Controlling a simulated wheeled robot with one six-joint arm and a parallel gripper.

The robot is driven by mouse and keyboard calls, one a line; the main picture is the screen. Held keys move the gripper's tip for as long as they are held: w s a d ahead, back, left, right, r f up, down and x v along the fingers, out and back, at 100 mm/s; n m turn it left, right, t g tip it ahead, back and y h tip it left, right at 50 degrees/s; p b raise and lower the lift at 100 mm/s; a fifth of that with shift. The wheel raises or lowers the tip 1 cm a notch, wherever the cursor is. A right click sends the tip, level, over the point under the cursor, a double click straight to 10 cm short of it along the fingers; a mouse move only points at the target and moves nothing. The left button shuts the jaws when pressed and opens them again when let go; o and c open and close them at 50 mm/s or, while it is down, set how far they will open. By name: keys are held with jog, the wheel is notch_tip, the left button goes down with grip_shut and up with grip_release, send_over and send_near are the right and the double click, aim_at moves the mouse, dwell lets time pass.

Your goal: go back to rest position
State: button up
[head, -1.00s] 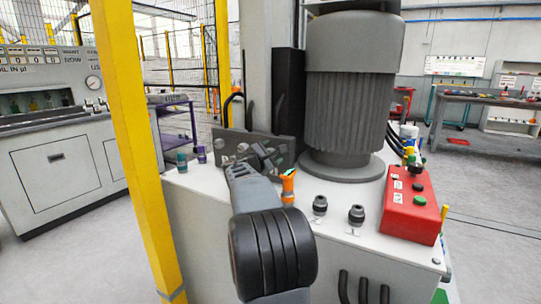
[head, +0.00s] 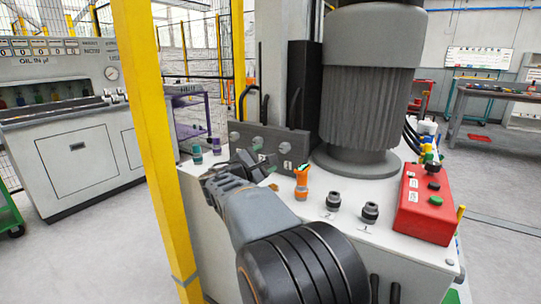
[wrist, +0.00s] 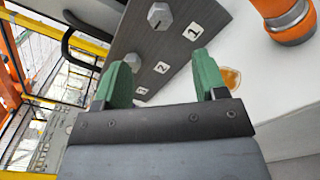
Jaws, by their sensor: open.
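My gripper (wrist: 163,78) is open and empty in the wrist view, its two green fingers apart. Between and beyond the fingers is a dark plate (wrist: 165,40) with hex bolts and labels 1, 2 and 3. In the head view my gripper (head: 262,168) shows small and dark at the end of my arm, in front of the same plate (head: 272,139). The fingertips are partly hidden there by the wrist. An orange fitting (head: 301,180) stands on the white cabinet top just right of my gripper; it also shows in the wrist view (wrist: 284,18).
A yellow post (head: 150,130) stands close on the left. A grey ribbed motor (head: 368,95) rises behind. A red control box (head: 426,203) sits at the right. Two dark fittings (head: 352,208) and teal and purple ones stand on the white cabinet. An amber puddle (wrist: 231,77) lies near the right finger.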

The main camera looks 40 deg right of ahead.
jog(key=shift+s+a, duration=0.1)
jog(key=shift+a, duration=0.45)
jog(key=s+a+r+m+y+p, duration=0.3)
jog(key=s+a+y+p, duration=0.1)
jog(key=a+p, duration=0.5)
jog(key=s+a+r+m+y+p, duration=0.3)
jog(key=a+y+p, duration=0.4)
jog(key=p, duration=0.4)
jog(key=s+a+r+m+y+p, duration=0.4)
jog(key=s+a+y+p, duration=0.2)
jog(key=a+p, duration=0.4)
jog(key=shift+s+a+m, duration=0.35)
jog(key=shift+m, duration=0.05)
jog(key=shift+s+a+y, duration=0.1)
jog(key=shift+a+y, duration=0.2)
jog(key=shift+a, duration=0.05)
